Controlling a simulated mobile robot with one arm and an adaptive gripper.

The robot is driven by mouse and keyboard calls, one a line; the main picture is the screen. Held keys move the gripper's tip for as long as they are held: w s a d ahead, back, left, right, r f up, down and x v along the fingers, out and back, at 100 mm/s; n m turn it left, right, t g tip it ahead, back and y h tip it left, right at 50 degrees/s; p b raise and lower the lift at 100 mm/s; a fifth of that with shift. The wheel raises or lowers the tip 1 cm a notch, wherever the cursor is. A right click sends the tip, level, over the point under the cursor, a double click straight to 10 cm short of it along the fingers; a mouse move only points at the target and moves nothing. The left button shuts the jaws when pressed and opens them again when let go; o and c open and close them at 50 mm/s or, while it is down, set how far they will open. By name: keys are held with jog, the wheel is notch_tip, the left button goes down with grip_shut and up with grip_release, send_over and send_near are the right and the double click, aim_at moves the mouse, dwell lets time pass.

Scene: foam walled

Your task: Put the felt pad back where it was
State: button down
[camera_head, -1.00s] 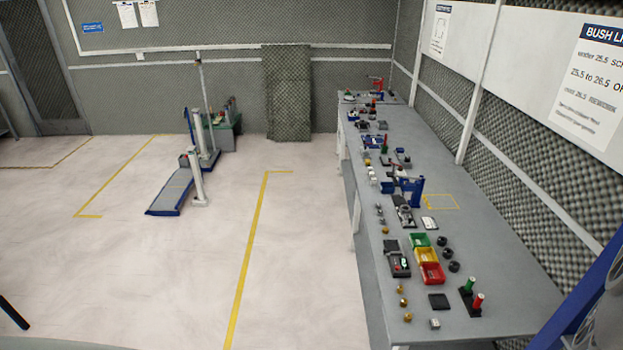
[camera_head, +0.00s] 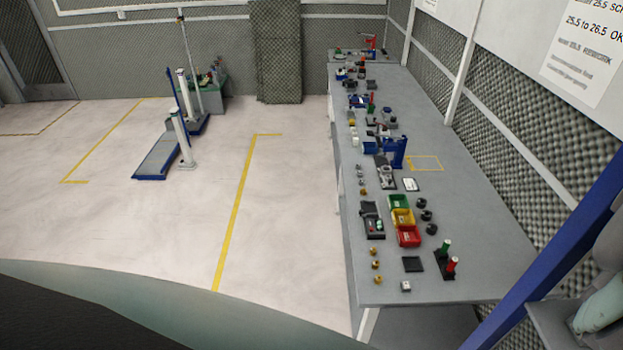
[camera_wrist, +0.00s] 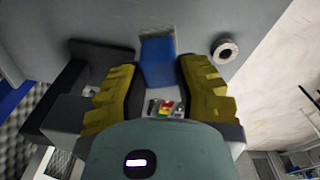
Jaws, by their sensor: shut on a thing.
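My gripper (camera_wrist: 158,85) shows in the wrist view, with two ridged yellow fingers. It is shut on a blue block-like thing (camera_wrist: 157,62) that stands out between the fingers. I cannot tell whether this blue thing is the felt pad. In the head view a flat dark square (camera_head: 412,264) lies on the near part of the grey bench (camera_head: 470,230). It looks pad-like, but its material cannot be told. My gripper does not show in the head view.
Red, yellow and green bins (camera_head: 404,236) stand beside the dark square, with a dark stand with red and green pegs (camera_head: 445,267) to its right. A yellow outline (camera_head: 425,163) marks clear bench. A pale ring (camera_wrist: 225,50) lies right of my gripper.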

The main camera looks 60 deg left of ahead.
jog(key=shift+w+a+f, duration=0.1)
jog(key=shift+f, duration=0.7)
jog(key=shift+f+p, duration=0.3)
jog(key=shift+p, duration=0.35)
jog(key=shift+f, duration=1.5)
jog(key=c, duration=0.7)
grip_release()
jog(key=shift+c, duration=0.2)
jog(key=shift+r, duration=0.15)
